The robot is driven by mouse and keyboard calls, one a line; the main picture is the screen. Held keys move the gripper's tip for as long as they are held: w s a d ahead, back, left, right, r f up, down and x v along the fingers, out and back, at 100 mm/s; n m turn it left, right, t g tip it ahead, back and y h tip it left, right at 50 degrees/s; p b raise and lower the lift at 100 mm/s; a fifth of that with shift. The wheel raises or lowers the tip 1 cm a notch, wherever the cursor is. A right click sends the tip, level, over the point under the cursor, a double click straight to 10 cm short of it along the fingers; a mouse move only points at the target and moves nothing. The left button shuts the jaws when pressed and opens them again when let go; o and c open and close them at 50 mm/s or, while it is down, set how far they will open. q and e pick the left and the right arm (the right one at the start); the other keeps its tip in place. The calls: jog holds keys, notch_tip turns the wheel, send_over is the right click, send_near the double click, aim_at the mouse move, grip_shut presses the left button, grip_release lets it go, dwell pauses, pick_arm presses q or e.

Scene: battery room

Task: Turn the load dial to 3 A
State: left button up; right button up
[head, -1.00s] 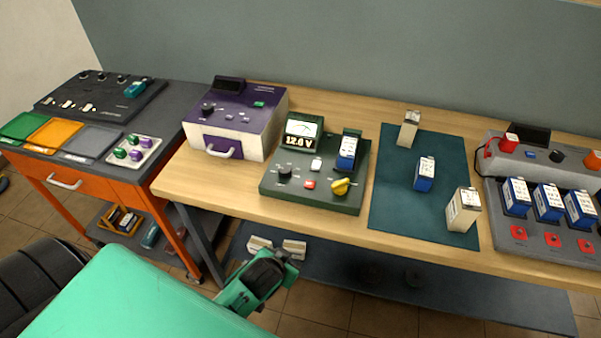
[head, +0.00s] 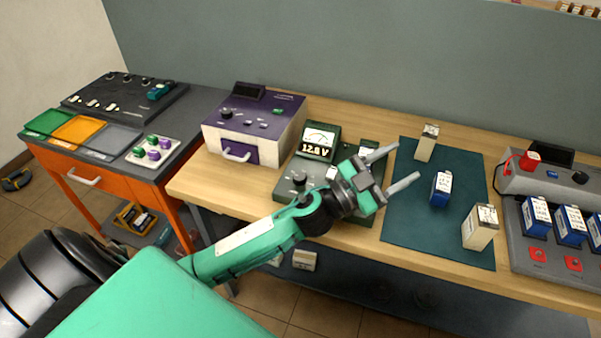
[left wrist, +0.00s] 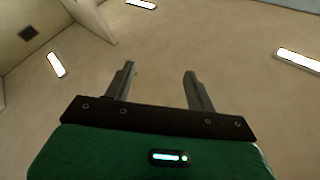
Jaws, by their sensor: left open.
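The green battery tester (head: 284,184) stands on the wooden bench, its meter (head: 319,139) reading 12.8 V. In the left wrist view the gripper (left wrist: 159,72) shows two parted fingers against a ceiling with lights. My right gripper is not in view.
A purple and white device (head: 254,127) stands left of the tester. The teal mat (head: 408,225) on the right holds a blue battery (head: 441,188) and two cream ones (head: 480,227). A grey charger (head: 522,225) with blue batteries stands at the far right.

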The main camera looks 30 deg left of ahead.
pick_arm(q)
jog(key=s+d+r+m+g+h, duration=0.1)
jog(key=d+r+m+g+h, duration=0.1)
jog(key=d+m+g+h, duration=0.35)
jog(key=m+g+y, duration=0.3)
jog(key=g+y, duration=1)
jog(key=y, duration=0.5)
send_near(299, 176)
jog(key=shift+n, duration=0.25)
notch_tip(299, 176, down, 9)
jog(key=p, duration=0.2)
jog(key=shift+s+d+r+p, duration=0.1)
jog(key=shift+d+r+p, duration=0.1)
jog(key=shift+p, duration=0.2)
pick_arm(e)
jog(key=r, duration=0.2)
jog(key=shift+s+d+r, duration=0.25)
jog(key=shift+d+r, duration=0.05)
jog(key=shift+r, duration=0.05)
pick_arm(q)
jog(key=c, duration=1)
